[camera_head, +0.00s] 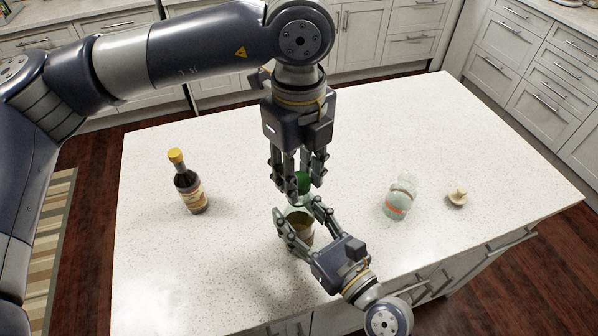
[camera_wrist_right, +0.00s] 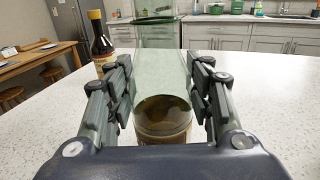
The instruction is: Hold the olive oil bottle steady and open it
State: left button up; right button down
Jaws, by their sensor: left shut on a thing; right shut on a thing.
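The olive oil bottle (camera_head: 301,226) stands upright near the front middle of the counter. It is greenish clear glass with brownish contents low inside, and it fills the middle of the right wrist view (camera_wrist_right: 160,68). Its green cap (camera_head: 303,181) shows between the left fingers. My left gripper (camera_head: 299,186) points straight down from above and is shut on the cap. My right gripper (camera_head: 299,210) comes from the front right and is shut around the bottle's body; its fingers flank the glass in the right wrist view (camera_wrist_right: 161,88). Finger contact on the cap is partly hidden.
A dark bottle with a yellow cap (camera_head: 188,185) stands to the left on the white counter (camera_head: 160,265). A clear glass vessel with a reddish band (camera_head: 398,200) stands to the right. A small beige object (camera_head: 457,197) lies farther right. The counter between them is clear.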

pick_arm(q)
jog(key=shift+r, duration=2.05)
pick_arm(e)
jog(key=c, duration=0.7)
grip_release()
jog(key=v, duration=1.2)
